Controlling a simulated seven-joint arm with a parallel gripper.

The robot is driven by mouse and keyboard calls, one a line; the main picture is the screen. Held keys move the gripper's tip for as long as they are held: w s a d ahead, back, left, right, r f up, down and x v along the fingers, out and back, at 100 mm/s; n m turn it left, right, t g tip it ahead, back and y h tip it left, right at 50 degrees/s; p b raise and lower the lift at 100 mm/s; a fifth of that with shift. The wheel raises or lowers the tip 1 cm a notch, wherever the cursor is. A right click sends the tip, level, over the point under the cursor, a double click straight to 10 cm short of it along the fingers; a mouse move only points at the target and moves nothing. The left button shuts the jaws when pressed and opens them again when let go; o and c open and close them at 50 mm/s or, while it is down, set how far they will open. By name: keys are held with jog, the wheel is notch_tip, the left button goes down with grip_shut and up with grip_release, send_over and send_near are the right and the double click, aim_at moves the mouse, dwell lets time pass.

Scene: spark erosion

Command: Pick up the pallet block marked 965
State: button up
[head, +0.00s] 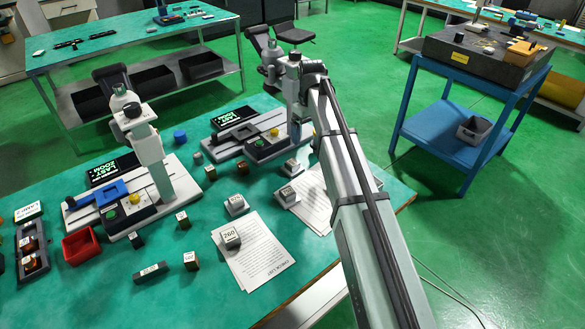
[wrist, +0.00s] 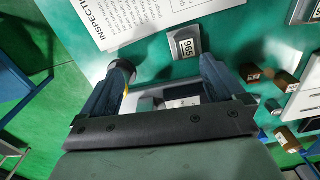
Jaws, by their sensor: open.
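The pallet block marked 965 (wrist: 187,45) shows in the wrist view, a small grey block with a white label on the green bench top, beside a printed inspection sheet (wrist: 140,18). My gripper (wrist: 165,68) is open and empty. In the picture the block lies just beyond the fingertips, nearer the right finger, apart from both. In the head view a grey block with a white label (head: 292,167) sits near the end of my arm and seems to be the same one, but its number is too small to read. My fingers are largely hidden there.
A microscope stand (head: 245,140) is close to my gripper; its base shows between the fingers in the wrist view. Another stand (head: 150,165) is at left. A block marked 260 (head: 230,238) lies on paper. Several small blocks and a red bin (head: 81,246) share the bench.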

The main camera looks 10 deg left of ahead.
jog(key=r+n, duration=0.1)
send_over(292, 162)
notch_tip(292, 162, down, 14)
jog(key=shift+r, duration=0.15)
jog(key=c, duration=1.5)
